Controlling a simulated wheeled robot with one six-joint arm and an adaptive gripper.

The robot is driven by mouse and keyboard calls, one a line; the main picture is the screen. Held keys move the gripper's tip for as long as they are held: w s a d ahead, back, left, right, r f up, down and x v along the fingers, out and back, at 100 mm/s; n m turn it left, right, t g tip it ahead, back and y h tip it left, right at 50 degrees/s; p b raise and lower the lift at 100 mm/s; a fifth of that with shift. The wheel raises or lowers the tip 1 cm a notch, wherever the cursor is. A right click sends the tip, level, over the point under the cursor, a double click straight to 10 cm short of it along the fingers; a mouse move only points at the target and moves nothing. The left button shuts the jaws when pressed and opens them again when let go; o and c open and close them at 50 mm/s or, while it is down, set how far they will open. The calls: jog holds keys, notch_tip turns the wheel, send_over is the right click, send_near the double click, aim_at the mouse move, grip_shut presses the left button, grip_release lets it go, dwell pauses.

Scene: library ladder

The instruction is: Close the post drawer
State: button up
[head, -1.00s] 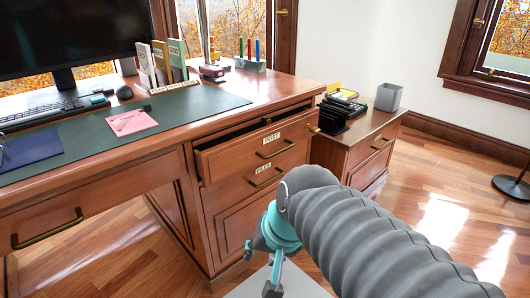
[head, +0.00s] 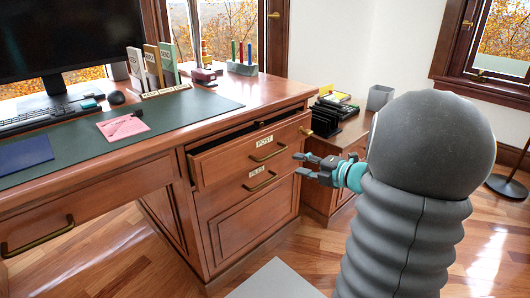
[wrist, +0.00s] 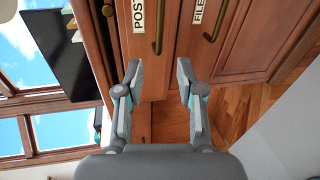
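The post drawer (head: 218,165) is the top drawer of the wooden desk's right pedestal. It stands partly pulled out, with a dark gap above its front. Its brass handle (head: 268,152) and "POST" label face me; the handle also shows in the wrist view (wrist: 158,25). My gripper (head: 298,165) is open and empty, just right of the drawer front, its fingers pointing left toward the pedestal. In the wrist view the two fingertips (wrist: 158,66) are well apart with nothing between them. I cannot tell whether they touch the drawer front.
The file drawer (head: 225,192) below looks shut. A low cabinet (head: 316,194) with black trays (head: 345,110) and a grey bin (head: 380,97) stands behind my gripper. The desktop holds a monitor (head: 70,40), books and a pink note (head: 122,126). Open wooden floor lies in front.

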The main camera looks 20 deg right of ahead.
aim_at(275, 154)
jog(key=shift+m+t, duration=0.3)
jog(key=shift+m, duration=0.4)
jog(key=x, duration=0.4)
jog(key=d+b+x, duration=0.1)
jog(key=x, duration=0.8)
jog(key=shift+w+d+f+b, duration=0.2)
jog(key=shift+w+d+b, duration=0.15)
jog(key=shift+w, duration=0.15)
grip_shut()
